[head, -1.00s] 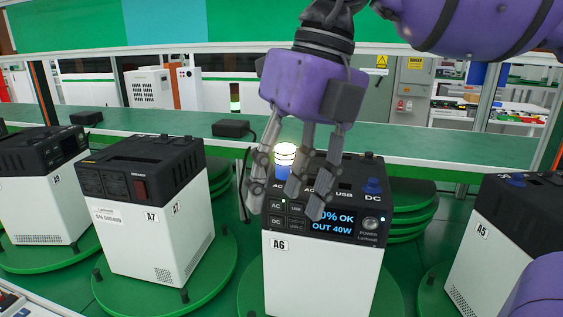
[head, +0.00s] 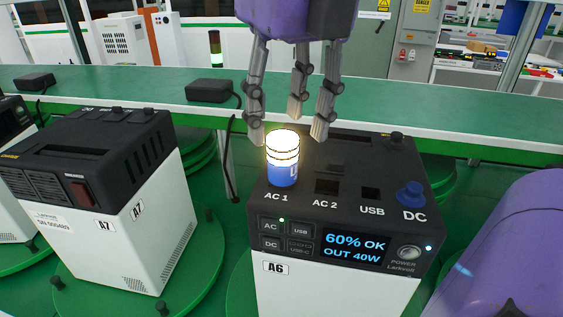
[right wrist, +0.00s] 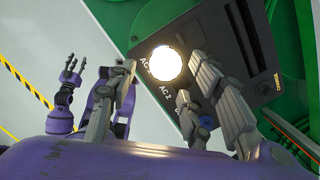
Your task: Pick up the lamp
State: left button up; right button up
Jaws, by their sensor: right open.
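The lamp (head: 283,158) has a glowing, ringed top and a blue base. It stands upright in the AC 1 socket on top of the power unit A6 (head: 345,292). My right gripper (head: 288,128) points down with its fingers spread and empty, tips close to the top of the lamp. In the right wrist view the lamp (right wrist: 167,62) is a bright disc beyond the open fingers. Contact between fingers and lamp cannot be made out. My left gripper (right wrist: 71,72) shows small at the left of the right wrist view; its opening is unclear.
A blue knob-like plug (head: 410,195) sits in the DC socket of A6. Unit A7 (head: 125,240) stands on a green turntable to the left. A green bench (head: 420,125) with a black box (head: 212,89) on it runs behind the units.

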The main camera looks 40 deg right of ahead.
aim_at(281, 139)
jog(key=f, duration=0.3)
jog(key=w+f, duration=0.1)
jog(key=f, duration=0.2)
jog(key=shift+w+d+f, duration=0.1)
jog(key=shift+d, duration=0.05)
jog(key=shift+c, duration=0.5)
grip_shut()
